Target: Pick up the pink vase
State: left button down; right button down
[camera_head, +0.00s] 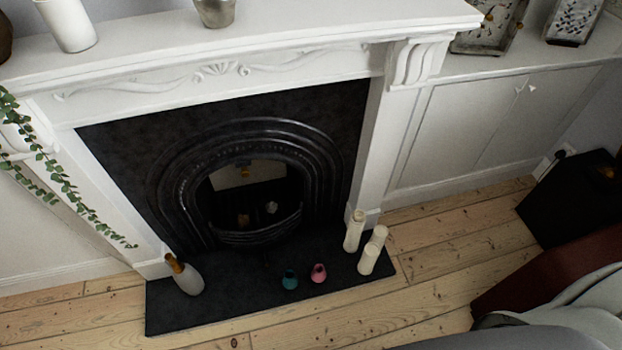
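The small pink vase (319,273) stands on the dark hearth slab (225,305) in front of the fireplace.
A grey-white vase (186,277) leans in the picture at the left end. The black fireplace (255,220) is behind. Bare floorboards (430,240) lie right of the slab; dark furniture (570,200) is at the right.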

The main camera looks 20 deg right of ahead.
aim_at(317, 274)
jog(key=k+l, duration=0.3)
jog(key=l, duration=0.15)
jog(key=k+l, duration=0.3)
jog(key=l, duration=0.2)
jog(key=z, duration=0.05)
